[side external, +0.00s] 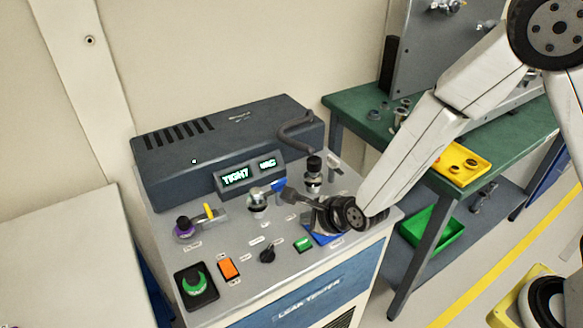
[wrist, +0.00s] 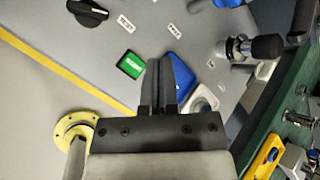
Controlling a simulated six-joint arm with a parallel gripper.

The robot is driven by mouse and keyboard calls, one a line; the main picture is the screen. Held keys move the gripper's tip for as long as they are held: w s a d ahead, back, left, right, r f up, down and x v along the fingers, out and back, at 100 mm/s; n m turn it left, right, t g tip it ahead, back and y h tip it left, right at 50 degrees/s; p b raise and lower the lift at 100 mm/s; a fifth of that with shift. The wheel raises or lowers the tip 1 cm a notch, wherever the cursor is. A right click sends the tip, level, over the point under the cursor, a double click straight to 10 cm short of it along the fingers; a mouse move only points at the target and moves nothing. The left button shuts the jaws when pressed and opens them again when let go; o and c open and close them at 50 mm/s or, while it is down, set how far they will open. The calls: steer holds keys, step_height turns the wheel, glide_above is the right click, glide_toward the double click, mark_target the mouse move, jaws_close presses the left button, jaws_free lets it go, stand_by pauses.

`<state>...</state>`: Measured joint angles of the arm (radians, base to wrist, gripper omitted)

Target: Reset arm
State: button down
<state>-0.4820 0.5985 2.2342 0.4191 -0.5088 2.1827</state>
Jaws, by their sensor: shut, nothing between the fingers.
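My gripper (side external: 290,194) is over the front right part of the leak tester's top panel (side external: 222,292) in the side view, its fingers pointing left. In the wrist view my gripper (wrist: 167,62) has its two dark fingers together with nothing between them. Beneath and beside the fingers are a green button (wrist: 131,64) and a blue patch (wrist: 184,70) on the panel, partly hidden by them. I cannot tell whether the fingers touch anything.
The tester's display box (side external: 236,130) reads "TIGHT" and "VAC". A black-topped valve (side external: 314,168) stands close behind my gripper. Black (side external: 267,254) and orange (side external: 229,268) controls sit in front. A green bench (side external: 357,100) with a yellow tray (side external: 462,164) stands right.

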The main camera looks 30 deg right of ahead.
stand_by(0.3)
steer(key=s+d+r+n+g+h, duration=0.1)
steer(key=s+d+r+n+g, duration=0.2)
steer(key=s+d+n, duration=0.4)
steer(key=s+d+r+n+g, duration=0.3)
steer(key=s+d+n, duration=0.4)
steer(key=d+n, duration=0.4)
steer(key=shift+r+n+h, duration=0.4)
steer(key=shift+r+n, duration=0.05)
steer(key=shift+n, duration=2.85)
steer(key=shift+w, duration=0.1)
stand_by(0.9)
